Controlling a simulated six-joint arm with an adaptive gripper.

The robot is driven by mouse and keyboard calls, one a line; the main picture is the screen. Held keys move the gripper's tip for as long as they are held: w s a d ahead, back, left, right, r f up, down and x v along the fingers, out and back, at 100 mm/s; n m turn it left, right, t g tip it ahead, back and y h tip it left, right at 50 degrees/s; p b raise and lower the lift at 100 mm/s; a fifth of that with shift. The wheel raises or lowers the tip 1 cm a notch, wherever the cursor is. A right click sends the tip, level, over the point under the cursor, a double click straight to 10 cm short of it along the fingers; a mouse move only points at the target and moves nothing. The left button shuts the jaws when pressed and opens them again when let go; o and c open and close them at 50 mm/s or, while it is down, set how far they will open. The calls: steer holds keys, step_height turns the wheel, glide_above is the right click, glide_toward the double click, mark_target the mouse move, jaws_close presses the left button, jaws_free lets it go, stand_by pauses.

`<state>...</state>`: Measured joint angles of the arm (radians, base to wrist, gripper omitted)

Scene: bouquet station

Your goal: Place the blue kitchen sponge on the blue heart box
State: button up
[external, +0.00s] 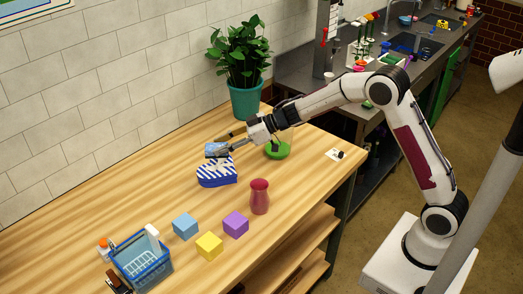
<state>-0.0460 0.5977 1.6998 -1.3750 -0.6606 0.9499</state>
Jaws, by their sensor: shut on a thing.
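The blue kitchen sponge (213,149) is held in my gripper (222,147). It is a small light-blue block, and the fingers are shut on it. The blue heart box (217,176) sits on the wooden table below it, with blue and white striped sides and top. The sponge is above the box's back left part. I cannot tell from this view whether the sponge touches the box.
A red vase (259,197) stands in front of the box. Blue (185,226), yellow (209,246) and purple (236,224) cubes and a blue basket (143,264) are nearer the front. A green dish (278,151) and potted plant (245,75) stand behind. The table's left side is clear.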

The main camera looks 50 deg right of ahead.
steer(key=shift+f, duration=0.95)
steer(key=shift+f, duration=1.85)
steer(key=shift+f, duration=0.15)
steer(key=o, duration=0.9)
steer(key=shift+r, duration=0.2)
steer(key=shift+v, duration=6)
